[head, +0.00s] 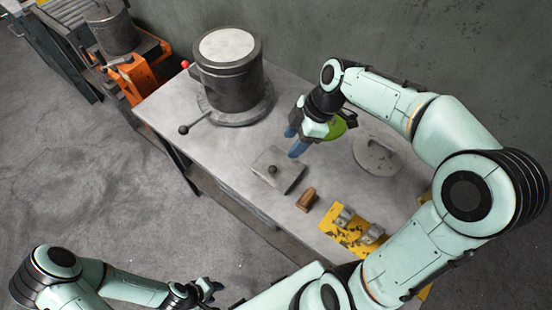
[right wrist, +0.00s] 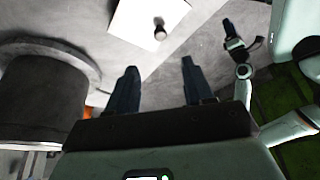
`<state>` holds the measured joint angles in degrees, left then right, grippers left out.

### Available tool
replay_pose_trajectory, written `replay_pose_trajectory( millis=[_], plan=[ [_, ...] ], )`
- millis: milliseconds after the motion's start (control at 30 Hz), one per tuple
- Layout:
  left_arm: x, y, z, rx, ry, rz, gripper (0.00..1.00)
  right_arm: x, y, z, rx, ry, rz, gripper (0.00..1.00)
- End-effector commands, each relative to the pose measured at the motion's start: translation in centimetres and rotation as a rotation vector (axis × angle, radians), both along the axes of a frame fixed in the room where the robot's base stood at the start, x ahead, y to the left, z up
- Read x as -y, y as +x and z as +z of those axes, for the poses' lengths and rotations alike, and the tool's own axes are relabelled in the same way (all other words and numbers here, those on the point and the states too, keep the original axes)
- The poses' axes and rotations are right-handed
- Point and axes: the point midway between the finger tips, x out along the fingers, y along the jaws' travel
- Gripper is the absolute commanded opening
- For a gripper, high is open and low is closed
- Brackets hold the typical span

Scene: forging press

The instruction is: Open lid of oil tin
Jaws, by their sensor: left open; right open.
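A square grey lid (head: 287,179) with a small dark knob (head: 272,170) lies flat near the middle of the table. I take it as the oil tin's lid; the tin's body cannot be made out. The lid also shows pale at the top of the right wrist view (right wrist: 137,27), beyond the fingertips. My right gripper (head: 295,140) is open and empty, above and behind the lid, with its blue fingers apart and not touching it. My left gripper (head: 212,290) is open and empty, low in front of the table; it also shows in the right wrist view (right wrist: 243,35).
A large grey cylinder (head: 228,80) with a ball-ended lever (head: 195,124) stands left on the table (head: 190,150). A green object (head: 336,127) is partly hidden behind my right gripper. A round lid (head: 378,156), brown block (head: 307,199) and yellow plate (head: 346,242) lie right.

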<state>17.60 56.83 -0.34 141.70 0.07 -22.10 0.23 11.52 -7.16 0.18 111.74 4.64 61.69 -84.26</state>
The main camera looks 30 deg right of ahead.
Motion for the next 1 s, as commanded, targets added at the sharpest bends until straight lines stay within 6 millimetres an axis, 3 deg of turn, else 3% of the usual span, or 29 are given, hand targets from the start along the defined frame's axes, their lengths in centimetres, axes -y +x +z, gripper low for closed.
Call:
replay_pose_trajectory(
  millis=[400, 600, 1000],
  plan=[
    [0.0, -0.2, -0.2, -0.002, 0.0, 0.0, 0.43, -3.0, 1.1, -7.7, -0.006, 0.002, 0.003, 0.52],
    [0.0, -0.2, -0.2, -0.002, 0.0, 0.0, 0.43, -4.0, 1.6, -10.5, -0.003, 0.0, 0.001, 0.52],
    [0.0, -0.2, -0.2, -0.002, -0.001, 0.0, 0.43, -4.5, 1.9, -11.7, 0.0, 0.0, 0.0, 0.52]
  ],
)
